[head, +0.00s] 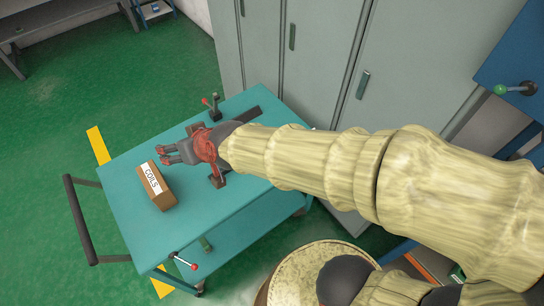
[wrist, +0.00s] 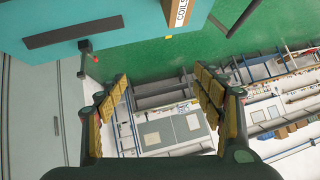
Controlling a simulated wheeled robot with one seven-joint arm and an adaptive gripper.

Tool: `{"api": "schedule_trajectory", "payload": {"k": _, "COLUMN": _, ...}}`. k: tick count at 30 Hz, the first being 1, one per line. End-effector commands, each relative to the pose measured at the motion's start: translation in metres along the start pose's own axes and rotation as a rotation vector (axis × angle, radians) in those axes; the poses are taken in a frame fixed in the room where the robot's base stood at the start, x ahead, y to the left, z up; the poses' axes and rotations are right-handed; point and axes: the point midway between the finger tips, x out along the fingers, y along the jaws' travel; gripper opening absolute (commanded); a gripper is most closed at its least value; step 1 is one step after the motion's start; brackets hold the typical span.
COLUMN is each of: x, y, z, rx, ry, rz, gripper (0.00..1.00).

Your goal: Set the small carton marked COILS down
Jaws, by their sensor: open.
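The small brown carton marked COILS (head: 163,198) sits on the teal top of a cart (head: 130,222), label side up toward the head camera. It stands near the cart's handle end. My gripper (head: 163,154) is open and empty, just beyond the carton in the head view and apart from it. In the wrist view, the two fingers of my gripper (wrist: 160,86) are spread with nothing between them. Part of the carton (wrist: 180,14) shows at the top edge there, outside the fingers. My arm covers part of the cart's right side.
A clamp with a red knob (head: 213,103) stands at the cart's far edge, another red-knobbed lever (head: 184,262) at its near edge. A dark handle (head: 80,220) sticks out left. Grey cabinets (head: 310,60) stand behind. Green floor to the left is free.

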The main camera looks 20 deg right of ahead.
Motion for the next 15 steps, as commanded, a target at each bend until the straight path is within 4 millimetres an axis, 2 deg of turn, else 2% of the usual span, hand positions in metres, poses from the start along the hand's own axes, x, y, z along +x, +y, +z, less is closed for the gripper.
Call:
{"api": "schedule_trajectory", "payload": {"k": 1, "x": -0.034, "y": 0.023, "z": -0.003, "rx": 0.01, "ry": -0.026, "rz": 0.028, "gripper": 0.68}}
{"api": "schedule_trajectory", "payload": {"k": 3, "x": -0.077, "y": 0.051, "z": 0.007, "rx": 0.016, "ry": -0.085, "rz": 0.075, "gripper": 0.68}}
{"api": "schedule_trajectory", "payload": {"k": 6, "x": -0.134, "y": 0.087, "z": 0.032, "rx": 0.034, "ry": -0.168, "rz": 0.161, "gripper": 0.68}}
{"api": "schedule_trajectory", "payload": {"k": 9, "x": -0.18, "y": 0.114, "z": 0.058, "rx": 0.06, "ry": -0.238, "rz": 0.246, "gripper": 0.68}}
{"api": "schedule_trajectory", "payload": {"k": 12, "x": -0.21, "y": 0.13, "z": 0.08, "rx": 0.085, "ry": -0.288, "rz": 0.31, "gripper": 0.68}}
{"api": "schedule_trajectory", "payload": {"k": 15, "x": -0.226, "y": 0.137, "z": 0.091, "rx": 0.1, "ry": -0.314, "rz": 0.343, "gripper": 0.68}}
